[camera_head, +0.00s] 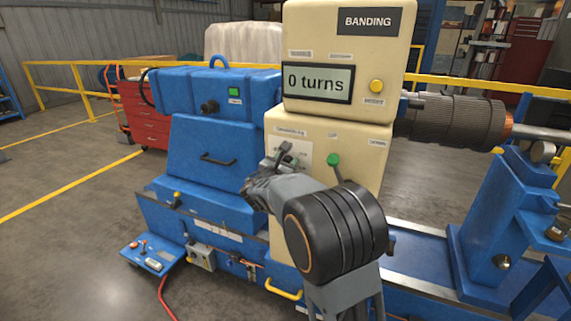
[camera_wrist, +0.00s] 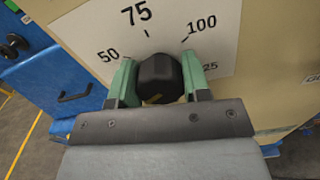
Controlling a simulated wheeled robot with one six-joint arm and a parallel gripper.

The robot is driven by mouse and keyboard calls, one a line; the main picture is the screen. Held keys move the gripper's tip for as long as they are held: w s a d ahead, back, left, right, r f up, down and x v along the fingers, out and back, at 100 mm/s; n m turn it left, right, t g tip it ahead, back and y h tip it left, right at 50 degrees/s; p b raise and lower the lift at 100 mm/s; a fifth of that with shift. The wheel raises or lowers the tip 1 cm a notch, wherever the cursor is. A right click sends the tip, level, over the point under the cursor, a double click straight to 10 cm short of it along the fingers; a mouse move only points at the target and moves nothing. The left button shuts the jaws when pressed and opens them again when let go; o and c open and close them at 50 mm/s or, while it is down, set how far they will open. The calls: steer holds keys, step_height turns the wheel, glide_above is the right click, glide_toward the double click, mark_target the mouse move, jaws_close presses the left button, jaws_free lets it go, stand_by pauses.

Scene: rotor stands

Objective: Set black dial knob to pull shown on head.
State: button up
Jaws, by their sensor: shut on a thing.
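The black dial knob (camera_wrist: 159,73) sits on a white scale plate (camera_wrist: 72,22) in the wrist view, with printed marks 50, 75, 100 and a partly hidden 125. My gripper (camera_wrist: 158,77) is shut on the knob, one green finger on each side. In the head view my gripper (camera_head: 284,153) is at the scale plate (camera_head: 305,153), and the knob is hard to tell there. The cream head (camera_head: 345,85) above bears a BANDING label (camera_head: 369,21) and a display (camera_head: 318,83) reading "0 turns". I see no pull value on it.
A green-capped button (camera_head: 333,160) is right of the plate, close to my arm. A yellow button (camera_head: 376,86) is on the head. A ribbed dark roller (camera_head: 452,121) extends right. Blue machine housings (camera_head: 212,150) stand left. Open floor (camera_head: 75,240) lies at lower left.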

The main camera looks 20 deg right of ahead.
steer(key=m+b, duration=0.1)
steer(key=b, duration=0.2)
steer(key=f+m+b, duration=0.1)
steer(key=m+b, duration=0.1)
steer(key=b, duration=0.1)
steer(key=shift+b, duration=0.35)
steer(key=m+b, duration=0.3)
steer(key=b, duration=0.1)
steer(key=shift+b, duration=0.3)
steer(key=m+b, duration=0.3)
steer(key=b, duration=0.2)
steer(key=shift+m, duration=0.3)
steer(key=m+b, duration=0.4)
steer(key=b, duration=0.2)
steer(key=shift+r, duration=0.1)
steer(key=m+b, duration=0.5)
steer(key=shift+m, duration=0.4)
steer(key=shift+r+m+b, duration=0.15)
steer(key=shift+m+b, duration=1.1)
steer(key=shift+m, duration=0.75)
steer(key=o, duration=0.9)
